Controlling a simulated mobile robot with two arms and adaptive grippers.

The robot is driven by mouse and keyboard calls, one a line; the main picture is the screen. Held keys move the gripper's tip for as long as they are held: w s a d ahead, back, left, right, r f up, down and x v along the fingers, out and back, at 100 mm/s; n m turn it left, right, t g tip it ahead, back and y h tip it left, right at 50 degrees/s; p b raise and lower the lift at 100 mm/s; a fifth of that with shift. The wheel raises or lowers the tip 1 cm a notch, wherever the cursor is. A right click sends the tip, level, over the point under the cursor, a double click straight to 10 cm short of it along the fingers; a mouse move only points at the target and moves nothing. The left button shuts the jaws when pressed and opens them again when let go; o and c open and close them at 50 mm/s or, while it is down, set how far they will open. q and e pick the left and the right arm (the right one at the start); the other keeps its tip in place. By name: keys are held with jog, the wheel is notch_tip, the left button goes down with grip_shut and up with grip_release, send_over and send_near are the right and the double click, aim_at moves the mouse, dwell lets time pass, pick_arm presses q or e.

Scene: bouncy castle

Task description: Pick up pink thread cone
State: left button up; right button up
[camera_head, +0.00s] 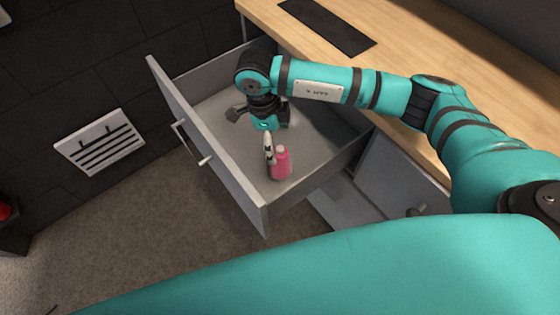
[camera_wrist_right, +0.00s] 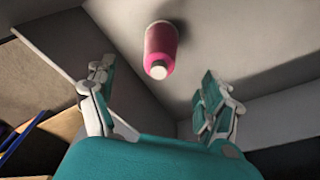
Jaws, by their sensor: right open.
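The pink thread cone (camera_head: 282,164) stands in the open grey drawer (camera_head: 215,103), near its front right corner in the head view. It has a pink body and a pale end. In the right wrist view the cone (camera_wrist_right: 161,46) lies ahead of the gap between the fingertips. My right gripper (camera_head: 268,148) is inside the drawer space, right beside the cone in the head view. In the wrist view its two fingers (camera_wrist_right: 156,80) are spread apart, with nothing between them. My left gripper is not in view.
The wooden worktop (camera_head: 400,55) above the drawer carries a flat dark panel (camera_head: 328,27). The drawer front has a bar handle (camera_head: 190,142). A lower cabinet compartment (camera_head: 345,205) stands open at the right. A slatted white vent (camera_head: 100,142) is on the dark wall. The carpet (camera_head: 110,235) is mostly clear.

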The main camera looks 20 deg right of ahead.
aim_at(282, 162)
jog(key=f, duration=0.3)
jog(key=d+f, duration=0.1)
jog(key=f, duration=0.3)
jog(key=f+p, duration=0.1)
jog(key=f, duration=0.2)
jog(key=shift+s+d+f, duration=0.35)
jog(key=shift+s+f, duration=0.05)
jog(key=shift+c, duration=0.2)
jog(key=c, duration=1.4)
jog(key=shift+r, duration=0.1)
